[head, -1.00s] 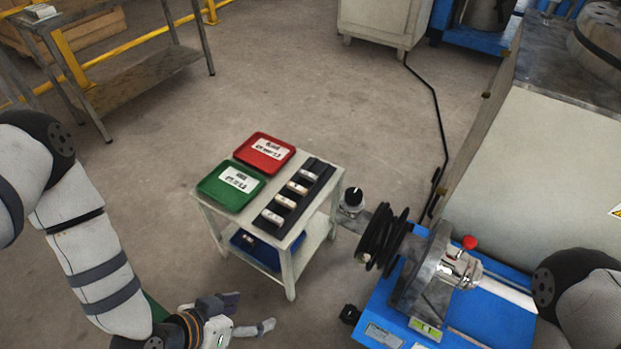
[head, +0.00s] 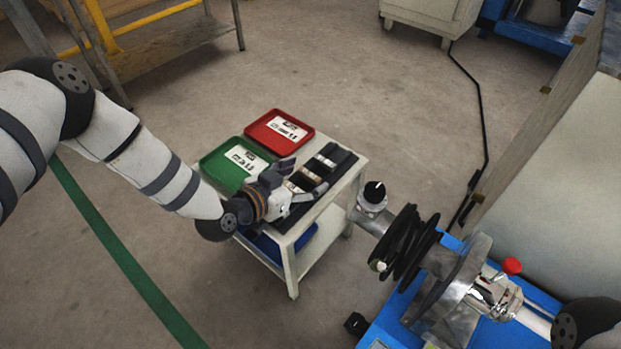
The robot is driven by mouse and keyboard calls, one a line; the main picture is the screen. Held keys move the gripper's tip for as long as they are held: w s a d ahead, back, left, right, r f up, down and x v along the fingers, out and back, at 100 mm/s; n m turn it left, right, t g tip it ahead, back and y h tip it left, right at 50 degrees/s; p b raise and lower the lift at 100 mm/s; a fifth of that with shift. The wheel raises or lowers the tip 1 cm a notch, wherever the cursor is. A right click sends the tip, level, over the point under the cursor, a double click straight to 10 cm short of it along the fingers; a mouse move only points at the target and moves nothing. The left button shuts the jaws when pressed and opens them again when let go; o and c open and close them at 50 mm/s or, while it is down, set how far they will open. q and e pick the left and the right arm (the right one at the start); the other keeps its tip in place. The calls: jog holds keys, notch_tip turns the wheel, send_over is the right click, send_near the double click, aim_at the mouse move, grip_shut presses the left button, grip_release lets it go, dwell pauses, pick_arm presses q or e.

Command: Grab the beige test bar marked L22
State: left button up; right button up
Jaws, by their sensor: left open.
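A black rack (head: 338,158) holds several light bars in a row on top of a small pale cart. One bar (head: 325,161) lies toward the rack's far end, and another bar (head: 310,173) lies nearer. Their markings are too small to read, so I cannot tell which is L22. My left gripper (head: 306,177) is open over the near part of the rack, its fingers spread on either side of the nearer bars. It hides the near end of the rack. Whether it touches a bar cannot be told.
A green tray (head: 215,166) and a red tray (head: 266,122), both labelled, sit beside the rack on the cart (head: 350,176). A blue bin (head: 310,240) is on the lower shelf. A blue machine with a red knob (head: 512,266) stands close on the right.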

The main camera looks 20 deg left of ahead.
pick_arm(q)
jog(key=shift+w, duration=0.15)
jog(key=c, duration=1.1)
jog(key=shift+o, duration=0.2)
jog(key=shift+r, duration=0.1)
